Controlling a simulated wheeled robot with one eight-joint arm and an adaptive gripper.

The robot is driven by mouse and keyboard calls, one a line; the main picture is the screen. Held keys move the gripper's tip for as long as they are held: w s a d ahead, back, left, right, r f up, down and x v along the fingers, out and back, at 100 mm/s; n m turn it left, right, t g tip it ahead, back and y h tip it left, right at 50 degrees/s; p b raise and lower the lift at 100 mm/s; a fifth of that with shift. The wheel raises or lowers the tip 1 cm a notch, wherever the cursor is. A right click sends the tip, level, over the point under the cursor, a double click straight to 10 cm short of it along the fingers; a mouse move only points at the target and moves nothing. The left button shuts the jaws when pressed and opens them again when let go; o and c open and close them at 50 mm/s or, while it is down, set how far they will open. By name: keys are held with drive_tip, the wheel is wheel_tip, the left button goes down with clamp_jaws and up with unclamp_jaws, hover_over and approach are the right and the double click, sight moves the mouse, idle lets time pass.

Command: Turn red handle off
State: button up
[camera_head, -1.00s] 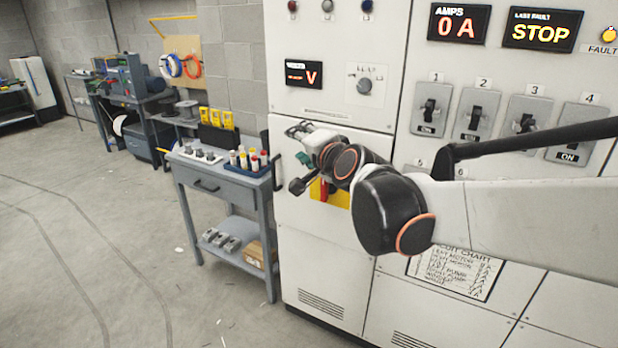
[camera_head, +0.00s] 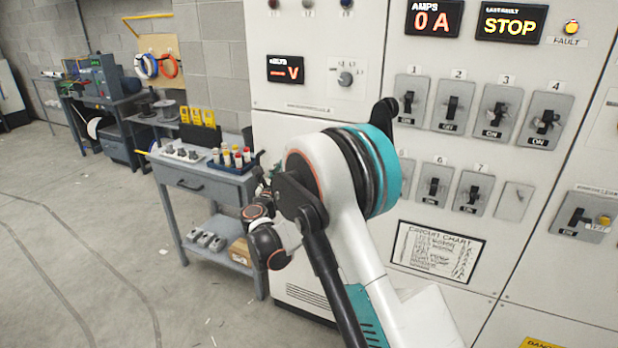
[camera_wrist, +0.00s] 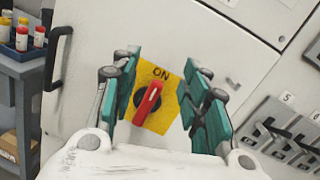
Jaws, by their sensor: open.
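The red handle (camera_wrist: 149,103) is a rotary handle on a black round base on a yellow plate (camera_wrist: 160,121) marked "ON". It sits on the pale cabinet door and points up toward the "ON" label, in line with the tilted plate. My gripper (camera_wrist: 165,92) is open, with its teal-padded fingers on either side of the handle in the wrist view. The fingers look apart from the handle; how far they are from the door I cannot tell. In the head view my arm hides the handle, the plate and the gripper's fingertips.
A black door pull (camera_wrist: 57,58) is left of the plate. A grey cart (camera_head: 205,187) with bottles stands left of the cabinet. Rows of breaker switches (camera_head: 452,107) are on the panel to the right. The floor at left is open.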

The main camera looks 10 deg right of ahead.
wheel_tip(320, 180, down, 9)
drive_tip(key=m+g+h, duration=0.2)
drive_tip(key=m, duration=0.2)
drive_tip(key=b+x, duration=0.1)
drive_tip(key=x, duration=0.3)
drive_tip(key=b+x, duration=0.1)
drive_tip(key=x, duration=0.4)
drive_tip(key=b+x, duration=0.1)
drive_tip(key=x, duration=0.3)
drive_tip(key=shift+s+d+f, duration=0.1)
drive_tip(key=shift+s+d, duration=0.05)
drive_tip(key=shift+d, duration=0.35)
clamp_jaws()
